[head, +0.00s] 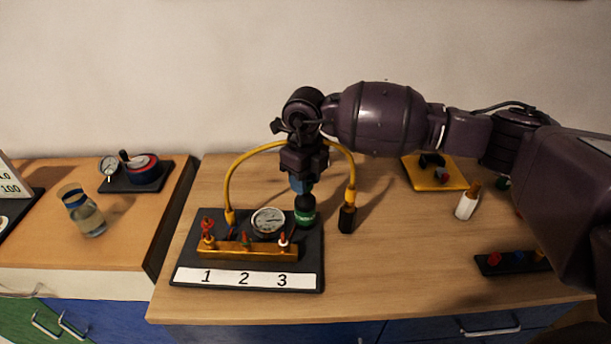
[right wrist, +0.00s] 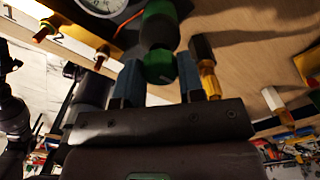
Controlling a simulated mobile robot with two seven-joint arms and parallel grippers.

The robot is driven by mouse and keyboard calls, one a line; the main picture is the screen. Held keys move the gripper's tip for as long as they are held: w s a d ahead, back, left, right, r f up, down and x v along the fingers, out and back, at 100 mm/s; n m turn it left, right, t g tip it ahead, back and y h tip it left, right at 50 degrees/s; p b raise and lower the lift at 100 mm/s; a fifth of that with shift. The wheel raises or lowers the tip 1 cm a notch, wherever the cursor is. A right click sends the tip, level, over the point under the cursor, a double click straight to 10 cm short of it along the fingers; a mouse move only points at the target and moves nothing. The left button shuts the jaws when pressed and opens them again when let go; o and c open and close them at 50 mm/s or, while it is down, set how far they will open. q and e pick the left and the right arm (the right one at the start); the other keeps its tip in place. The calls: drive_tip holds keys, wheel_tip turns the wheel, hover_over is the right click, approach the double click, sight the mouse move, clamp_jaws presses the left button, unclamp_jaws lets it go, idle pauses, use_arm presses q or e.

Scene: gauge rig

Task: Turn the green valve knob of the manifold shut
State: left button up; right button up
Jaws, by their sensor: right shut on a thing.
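The manifold is a black board (head: 222,276) with a brass bar (head: 222,247) carrying three small valves above the labels 1, 2 and 3. My left gripper is not in view.
A round gauge (head: 268,221) stands behind the bar. A yellow hose (head: 240,168) arches behind my gripper to a black-ended fitting (head: 347,219).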

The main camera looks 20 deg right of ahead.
drive_tip(key=shift+m, duration=0.5)
drive_tip(key=o, duration=0.9)
drive_tip(key=shift+r, duration=0.55)
wheel_tip(320, 180, up, 10)
drive_tip(key=shift+f, duration=0.1)
